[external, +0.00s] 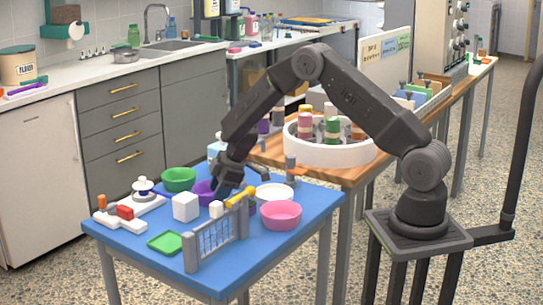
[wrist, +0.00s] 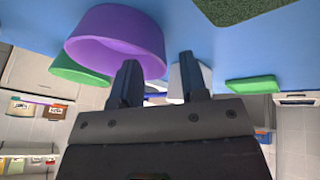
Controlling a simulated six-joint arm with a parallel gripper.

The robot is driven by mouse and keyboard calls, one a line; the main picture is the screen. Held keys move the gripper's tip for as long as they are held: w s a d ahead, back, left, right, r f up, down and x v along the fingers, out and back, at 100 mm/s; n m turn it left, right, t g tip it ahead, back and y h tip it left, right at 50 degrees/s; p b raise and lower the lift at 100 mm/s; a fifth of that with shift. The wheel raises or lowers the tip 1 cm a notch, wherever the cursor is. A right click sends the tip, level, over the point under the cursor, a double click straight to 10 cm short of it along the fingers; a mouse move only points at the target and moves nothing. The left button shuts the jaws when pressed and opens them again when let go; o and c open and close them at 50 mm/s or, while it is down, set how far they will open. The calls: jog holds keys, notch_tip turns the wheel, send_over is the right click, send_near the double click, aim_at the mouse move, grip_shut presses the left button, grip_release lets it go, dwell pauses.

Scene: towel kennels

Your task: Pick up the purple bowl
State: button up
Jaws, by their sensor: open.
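The purple bowl (external: 202,191) stands on the blue table, partly hidden behind my gripper in the external view. In the wrist view the purple bowl (wrist: 112,40) is large and close, at the upper left. My gripper (external: 222,190) is low over the table at the bowl's right side. Its two dark fingers (wrist: 158,65) are apart. The left finger overlaps the bowl in the wrist view, and the bowl's right edge shows between the fingers. I cannot tell whether a finger touches the bowl or is inside it.
A green bowl (external: 178,179) stands close behind the purple one. A white cube (external: 185,207), a small grey fence (external: 217,239), a yellow-handled tool (external: 240,196), a white plate (external: 274,192) and a pink bowl (external: 281,214) crowd the table. A green tray (external: 165,243) lies in front.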

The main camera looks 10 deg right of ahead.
jog(key=shift+x, duration=0.9)
jog(key=shift+c, duration=0.2)
grip_shut()
